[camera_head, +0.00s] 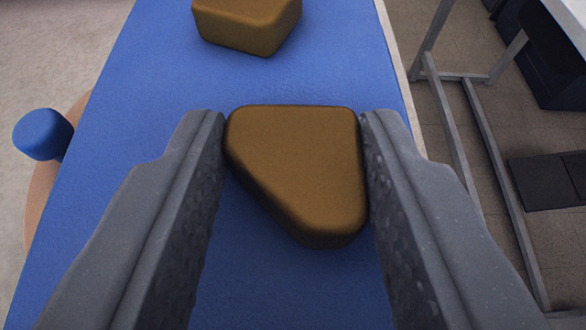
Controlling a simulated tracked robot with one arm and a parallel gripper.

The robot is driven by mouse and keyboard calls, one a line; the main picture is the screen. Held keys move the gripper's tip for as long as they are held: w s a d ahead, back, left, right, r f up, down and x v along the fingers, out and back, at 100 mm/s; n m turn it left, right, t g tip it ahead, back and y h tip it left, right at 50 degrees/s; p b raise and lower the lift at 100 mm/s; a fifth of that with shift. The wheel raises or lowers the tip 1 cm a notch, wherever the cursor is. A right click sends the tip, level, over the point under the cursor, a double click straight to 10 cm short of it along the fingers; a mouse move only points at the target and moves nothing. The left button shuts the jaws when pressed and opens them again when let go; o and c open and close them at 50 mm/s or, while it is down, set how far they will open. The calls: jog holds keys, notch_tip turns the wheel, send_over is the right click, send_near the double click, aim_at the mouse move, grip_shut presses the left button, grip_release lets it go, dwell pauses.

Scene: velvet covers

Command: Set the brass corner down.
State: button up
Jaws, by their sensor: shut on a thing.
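The brass corner (297,160) is a brownish-gold block with rounded edges and one slanted side at the lower left. It is between the two grey fingers of my gripper (295,150), which is shut on it. Its upper left edge meets the left finger and its right side meets the right finger. Below it is a blue surface (330,85). I cannot tell whether the block touches that surface or hangs a little above it.
A second brownish-gold block (245,25) lies on the blue surface at the top. A blue rounded object (42,134) is beyond the left edge. A grey metal frame (470,130) stands on the tiled floor at the right. The blue surface between the two blocks is clear.

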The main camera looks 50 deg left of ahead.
jog(key=o, duration=1)
jog(key=shift+c, duration=0.2)
jog(key=shift+s+d+r, duration=0.25)
jog(key=shift+d+r, duration=0.05)
jog(key=shift+d, duration=0.05)
jog(key=p+v, duration=0.1)
jog(key=v, duration=1)
jog(key=shift+d+f, duration=0.1)
